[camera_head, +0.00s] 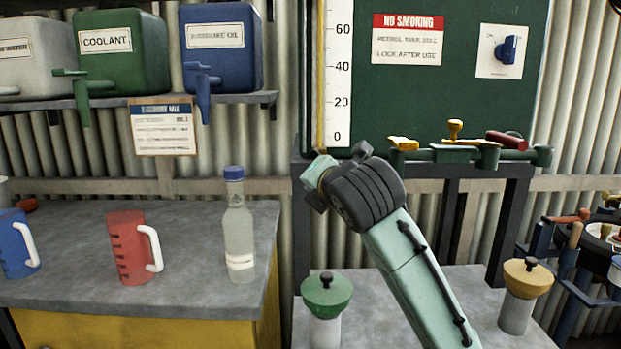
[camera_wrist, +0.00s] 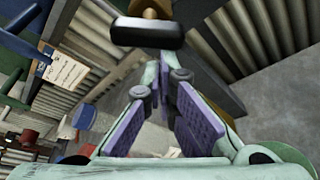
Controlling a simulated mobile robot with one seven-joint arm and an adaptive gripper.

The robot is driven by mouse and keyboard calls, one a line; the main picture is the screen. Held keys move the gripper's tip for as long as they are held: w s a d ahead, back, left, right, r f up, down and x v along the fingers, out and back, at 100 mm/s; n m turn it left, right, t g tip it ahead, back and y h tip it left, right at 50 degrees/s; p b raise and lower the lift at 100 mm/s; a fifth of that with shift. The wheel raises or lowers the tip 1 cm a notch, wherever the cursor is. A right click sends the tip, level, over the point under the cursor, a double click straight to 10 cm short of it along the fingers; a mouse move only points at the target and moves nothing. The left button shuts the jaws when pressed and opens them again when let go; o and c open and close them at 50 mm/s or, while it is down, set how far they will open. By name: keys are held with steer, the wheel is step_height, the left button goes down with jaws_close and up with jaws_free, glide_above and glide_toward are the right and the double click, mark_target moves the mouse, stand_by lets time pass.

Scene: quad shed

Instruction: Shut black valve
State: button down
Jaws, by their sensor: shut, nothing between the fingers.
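A black, rounded valve handle (camera_wrist: 147,34) shows at the top of the wrist view, on a brass-coloured stem (camera_wrist: 150,9). It lies just beyond the tips of my gripper (camera_wrist: 163,82), with a small gap seeming to show between them. My gripper's purple-padded fingers come together at the tips with nothing between them. In the head view my gripper (camera_head: 317,178) is at the foot of the white level gauge (camera_head: 336,75), and its fingertips are hard to make out. I cannot clearly pick out the black valve there; my wrist may hide it.
A green pipe (camera_head: 432,155) with yellow and red handles runs right of my wrist. Below stand a green-topped container (camera_head: 326,292) and a yellow-topped one (camera_head: 527,278). The left bench holds a clear bottle (camera_head: 238,235), a red jug (camera_head: 127,248) and a blue jug (camera_head: 14,245).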

steer(key=d+n+h, duration=0.1)
steer(key=d+n, duration=0.1)
steer(key=n, duration=0.1)
steer(key=shift+f+g+h, duration=0.1)
steer(key=shift+g+h, duration=0.2)
steer(key=shift+h, duration=0.1)
stand_by(0.4)
